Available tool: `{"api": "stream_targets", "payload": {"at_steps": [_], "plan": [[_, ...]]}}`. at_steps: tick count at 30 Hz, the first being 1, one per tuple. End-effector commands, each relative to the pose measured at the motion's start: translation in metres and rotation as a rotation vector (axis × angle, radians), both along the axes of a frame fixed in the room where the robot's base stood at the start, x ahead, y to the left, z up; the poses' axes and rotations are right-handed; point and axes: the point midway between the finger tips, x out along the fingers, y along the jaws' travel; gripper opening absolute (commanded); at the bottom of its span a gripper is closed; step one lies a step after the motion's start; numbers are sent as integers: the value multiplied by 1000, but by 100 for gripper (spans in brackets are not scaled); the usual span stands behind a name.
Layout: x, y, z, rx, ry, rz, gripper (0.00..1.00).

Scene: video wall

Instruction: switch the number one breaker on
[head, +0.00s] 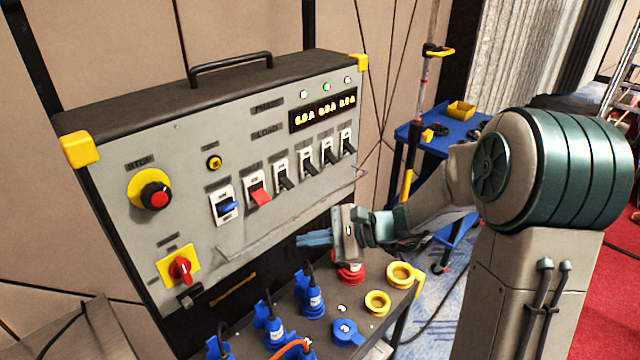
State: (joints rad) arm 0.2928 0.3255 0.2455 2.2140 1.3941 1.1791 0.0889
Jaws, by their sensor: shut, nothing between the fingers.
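A grey panel face (190,150) carries a row of breakers in white frames. From the left there is one with a blue lever (228,207), one with a red lever (259,193), then several with black levers, the first of them here (284,181). The red and black levers appear to slant downward; the blue one sticks out. The labels above them are too small to read, so I cannot tell which is number one. My gripper (300,241) is shut and empty, its blue fingers pointing left, below the breaker row and apart from every lever.
A red-centred knob (157,196) and a red rotary switch (181,269) are at the panel's left. A lit display (323,115) is at upper right. A thin rail (262,240) runs below the breakers. Blue plugs (312,297) and yellow-ringed sockets (377,303) stand on the ledge below my gripper.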

Motion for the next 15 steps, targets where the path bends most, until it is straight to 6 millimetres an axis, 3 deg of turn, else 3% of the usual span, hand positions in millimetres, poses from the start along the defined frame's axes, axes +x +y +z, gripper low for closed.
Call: {"api": "stream_targets", "payload": {"at_steps": [5, 9, 15], "plan": [[61, -12, -17, 257, 129, -220, 0], [105, -33, -31, 443, 208, -393, 0], [147, -64, -52, 628, 279, -580, 0]]}}
